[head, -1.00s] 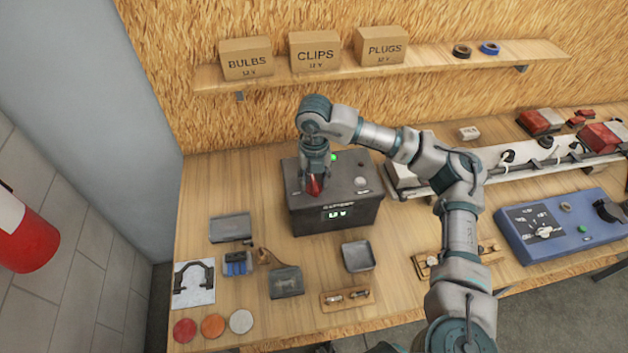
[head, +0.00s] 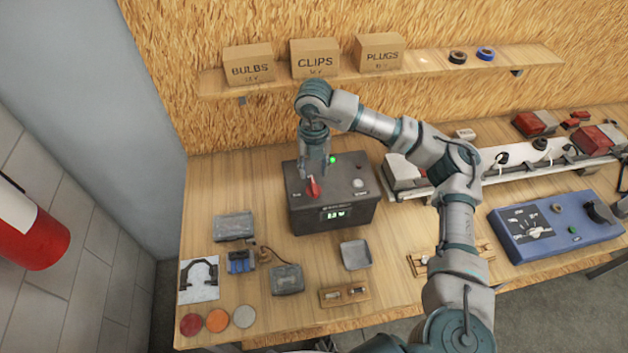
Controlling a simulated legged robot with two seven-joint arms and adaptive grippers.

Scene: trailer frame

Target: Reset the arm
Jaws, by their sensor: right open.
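My right arm comes in from the lower right and arches over the bench. Its gripper (head: 312,178) points down over the black box (head: 338,214) with a lit green display. The gripper is open, right beside a red part (head: 314,188) on the box's top; whether it touches the part I cannot tell. A green light (head: 333,160) glows on the box's top behind the gripper. My left gripper is not in view.
Small trays, a blue part (head: 240,262) and coloured discs (head: 215,320) lie on the bench (head: 205,180) at left. A blue panel (head: 555,228) and a white rail with red lamps (head: 600,138) stand at right. A shelf (head: 430,66) with boxes (head: 315,58) hangs behind the arm.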

